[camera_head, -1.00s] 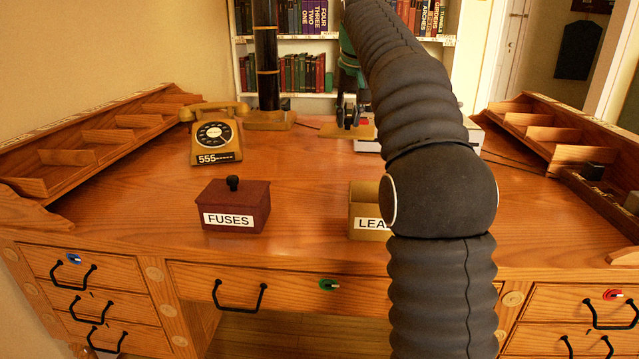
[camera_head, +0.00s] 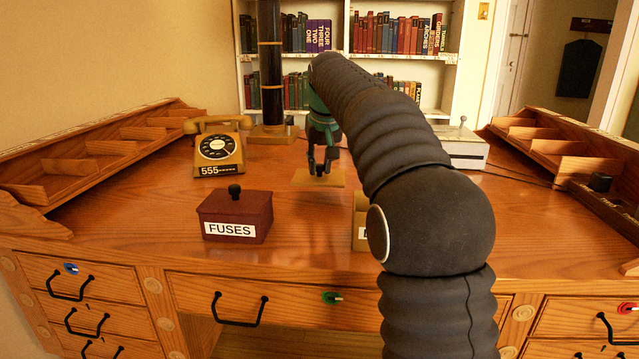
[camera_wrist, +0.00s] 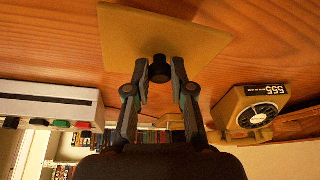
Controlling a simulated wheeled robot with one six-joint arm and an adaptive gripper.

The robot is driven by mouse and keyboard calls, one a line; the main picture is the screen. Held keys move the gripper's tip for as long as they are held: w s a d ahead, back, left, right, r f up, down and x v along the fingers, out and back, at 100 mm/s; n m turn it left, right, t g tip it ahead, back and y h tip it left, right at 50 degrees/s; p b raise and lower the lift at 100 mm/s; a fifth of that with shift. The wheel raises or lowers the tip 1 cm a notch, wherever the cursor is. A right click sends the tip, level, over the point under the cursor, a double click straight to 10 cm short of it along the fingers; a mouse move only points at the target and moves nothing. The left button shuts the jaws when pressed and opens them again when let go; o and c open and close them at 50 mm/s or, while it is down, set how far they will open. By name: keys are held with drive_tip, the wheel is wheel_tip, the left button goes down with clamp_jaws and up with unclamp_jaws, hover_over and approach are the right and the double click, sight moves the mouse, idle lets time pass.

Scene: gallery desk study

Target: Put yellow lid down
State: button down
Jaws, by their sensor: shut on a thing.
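The yellow lid (camera_head: 334,178) is a flat square plate with a dark knob. My gripper (camera_head: 320,171) is shut on the knob, over the back middle of the desk. In the wrist view my gripper (camera_wrist: 160,72) has its two fingers on either side of the black knob (camera_wrist: 160,70), with the lid (camera_wrist: 165,32) spread out beyond them. The lid looks level and close to the desk top; I cannot tell whether it touches. The yellow box (camera_head: 360,222) is at the front middle, mostly hidden behind my arm.
A red box labelled FUSES (camera_head: 235,213) stands at the front left. A yellow telephone (camera_head: 216,150) and a dark column (camera_head: 271,80) stand behind it. A white device with a lever (camera_head: 463,148) is at the back right. The desk between telephone and lid is clear.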

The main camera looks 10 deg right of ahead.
sight(320, 178)
drive_tip(key=shift+f+b, duration=0.5)
drive_tip(key=shift+f, duration=1.55)
drive_tip(key=shift+f, duration=0.15)
drive_tip(key=c, duration=1)
unclamp_jaws()
drive_tip(key=p+v, duration=0.2)
drive_tip(key=v, duration=1)
drive_tip(key=shift+r, duration=0.25)
